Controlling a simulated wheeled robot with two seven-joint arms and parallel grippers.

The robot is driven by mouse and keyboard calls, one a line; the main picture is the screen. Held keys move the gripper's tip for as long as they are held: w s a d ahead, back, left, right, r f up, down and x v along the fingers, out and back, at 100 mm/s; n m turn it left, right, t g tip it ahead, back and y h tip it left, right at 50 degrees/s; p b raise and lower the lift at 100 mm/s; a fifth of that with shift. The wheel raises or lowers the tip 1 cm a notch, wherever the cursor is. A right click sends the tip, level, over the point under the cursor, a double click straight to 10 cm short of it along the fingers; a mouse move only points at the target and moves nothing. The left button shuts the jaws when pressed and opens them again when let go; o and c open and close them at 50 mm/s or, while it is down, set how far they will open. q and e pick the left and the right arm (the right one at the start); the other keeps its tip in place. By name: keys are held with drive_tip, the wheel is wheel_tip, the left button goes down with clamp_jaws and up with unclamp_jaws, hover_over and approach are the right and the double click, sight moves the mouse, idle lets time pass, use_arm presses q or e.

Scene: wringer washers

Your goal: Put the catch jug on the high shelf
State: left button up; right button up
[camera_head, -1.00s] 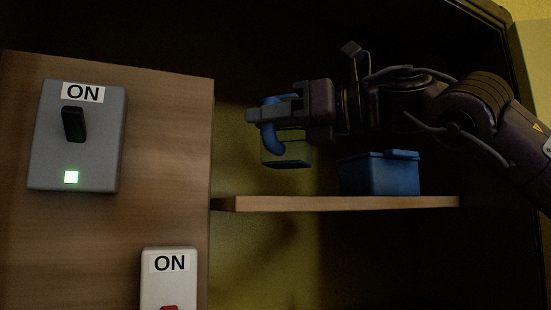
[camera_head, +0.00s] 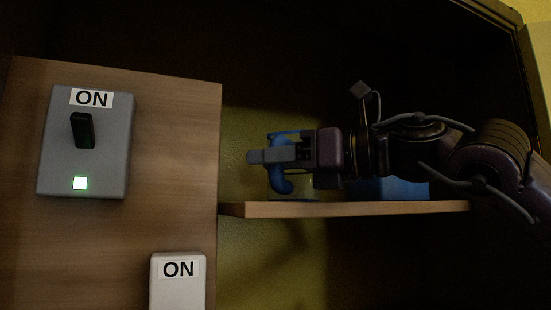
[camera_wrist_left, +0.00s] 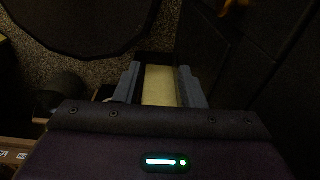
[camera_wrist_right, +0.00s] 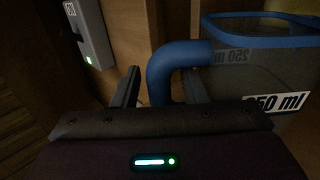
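The catch jug (camera_head: 283,187) has a blue handle and a clear body. It is upright at the left part of the wooden shelf (camera_head: 340,209), its base at the shelf top; whether it bears fully there is hard to tell. The right wrist view shows its blue handle (camera_wrist_right: 160,76) and clear body marked "250 ml" (camera_wrist_right: 272,103). My right gripper (camera_head: 262,156) is around the handle; in the right wrist view its fingers (camera_wrist_right: 160,92) stand apart, with a gap beside the handle. My left gripper (camera_wrist_left: 162,85) is open, with a pale yellowish surface showing between its fingers.
A blue box (camera_head: 405,189) stands on the shelf to the right, partly behind my right arm. A wooden panel at left bears a grey lever switch (camera_head: 87,145) with a green light and a white switch (camera_head: 178,285), both labelled "ON".

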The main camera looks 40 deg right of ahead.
drive_tip(key=shift+s+r, duration=0.1)
drive_tip(key=shift+r, duration=0.1)
drive_tip(key=shift+s+d, duration=0.2)
drive_tip(key=b+v, duration=0.5)
drive_tip(key=v, duration=0.6)
drive_tip(key=shift+s+d, duration=0.15)
drive_tip(key=shift+s, duration=0.05)
drive_tip(key=shift+f, duration=0.1)
